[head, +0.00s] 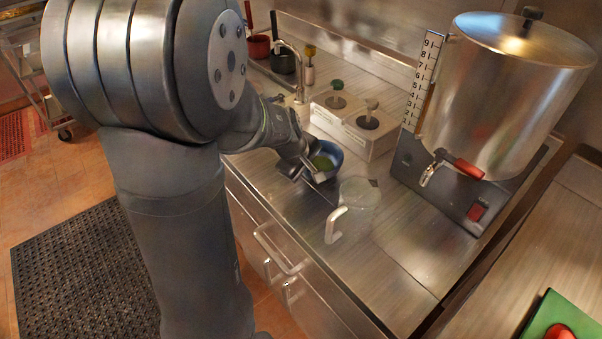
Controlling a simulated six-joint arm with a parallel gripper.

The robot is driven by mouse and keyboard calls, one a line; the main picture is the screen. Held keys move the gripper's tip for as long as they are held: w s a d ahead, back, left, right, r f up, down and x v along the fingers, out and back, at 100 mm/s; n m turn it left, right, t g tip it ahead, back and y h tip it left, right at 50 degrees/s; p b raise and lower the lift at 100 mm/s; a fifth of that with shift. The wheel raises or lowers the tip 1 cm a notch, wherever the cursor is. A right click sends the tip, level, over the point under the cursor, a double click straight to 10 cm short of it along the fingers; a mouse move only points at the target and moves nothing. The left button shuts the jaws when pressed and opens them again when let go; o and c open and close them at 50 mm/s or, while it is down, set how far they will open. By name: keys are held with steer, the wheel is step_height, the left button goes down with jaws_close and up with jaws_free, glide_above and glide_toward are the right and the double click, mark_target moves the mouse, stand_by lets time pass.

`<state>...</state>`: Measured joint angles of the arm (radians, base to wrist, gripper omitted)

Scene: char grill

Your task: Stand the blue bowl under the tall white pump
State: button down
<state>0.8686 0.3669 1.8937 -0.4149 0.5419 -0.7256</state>
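Two pump wells with a green knob (337,86) and a beige knob (370,108) stand behind the bowl. A clear jug (358,199) stands close in front of it on the right. A large steel urn (505,90) with a tap is farther right. Counter between jug and urn is clear.

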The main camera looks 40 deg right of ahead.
mark_target(327, 166)
steer(key=shift+d, duration=2.95)
steer(key=shift+f, duration=0.25)
steer(key=c, duration=1.6)
jaws_free()
steer(key=shift+o, duration=0.2)
steer(key=shift+a, duration=0.1)
steer(key=shift+r, duration=2.25)
steer(key=shift+a, duration=5)
